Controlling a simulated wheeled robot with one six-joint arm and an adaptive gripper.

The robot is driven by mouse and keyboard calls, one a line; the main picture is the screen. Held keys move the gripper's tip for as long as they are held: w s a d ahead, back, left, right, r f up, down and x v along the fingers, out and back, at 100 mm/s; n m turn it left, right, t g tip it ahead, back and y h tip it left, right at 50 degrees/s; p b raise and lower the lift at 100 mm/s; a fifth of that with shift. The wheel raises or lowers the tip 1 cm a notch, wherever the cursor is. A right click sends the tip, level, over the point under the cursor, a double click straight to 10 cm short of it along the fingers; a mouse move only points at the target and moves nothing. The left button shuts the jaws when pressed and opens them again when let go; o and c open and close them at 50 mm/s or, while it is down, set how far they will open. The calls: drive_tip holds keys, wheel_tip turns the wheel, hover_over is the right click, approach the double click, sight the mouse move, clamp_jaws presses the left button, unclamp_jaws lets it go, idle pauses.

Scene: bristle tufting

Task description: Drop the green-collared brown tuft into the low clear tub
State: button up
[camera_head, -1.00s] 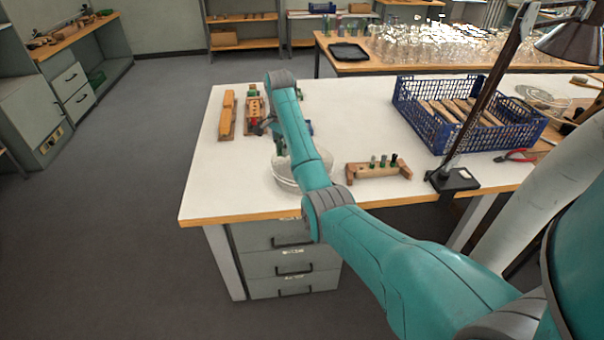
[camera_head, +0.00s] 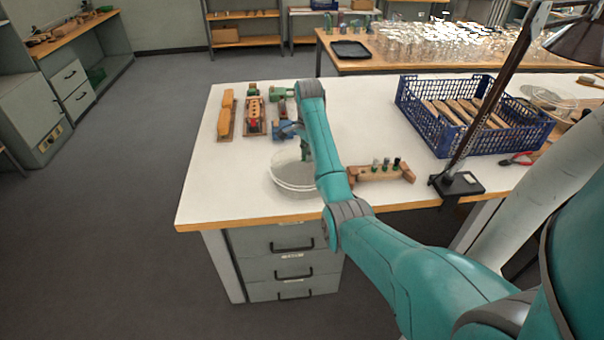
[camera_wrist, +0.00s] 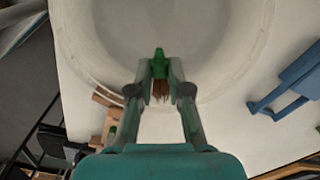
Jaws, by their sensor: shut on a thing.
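The low clear tub (camera_head: 285,187) is a round, shallow, translucent container near the front of the white table. It also shows in the wrist view (camera_wrist: 95,75), filling the upper part. My gripper (camera_wrist: 160,72) is shut on the brown tuft (camera_wrist: 160,90), holding it by its green collar (camera_wrist: 158,62). In the wrist view the tuft overlaps the tub's near inner side, with its brown bristles towards my wrist. In the head view my gripper (camera_head: 305,150) is at the tub's back right, partly hidden by my arm; the tuft's height above the tub is unclear.
A wooden holder (camera_head: 372,174) with several dark and green pieces stands right of the tub. Yellow (camera_head: 226,116), red-brown (camera_head: 254,118) and blue (camera_head: 283,128) items stand behind. A blue crate (camera_head: 405,105) and lamp base (camera_head: 458,184) are right. The table's front left is clear.

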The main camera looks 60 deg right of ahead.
drive_tip(key=shift+f, duration=0.3)
drive_tip(key=o, duration=0.8)
drive_tip(key=shift+o, duration=0.2)
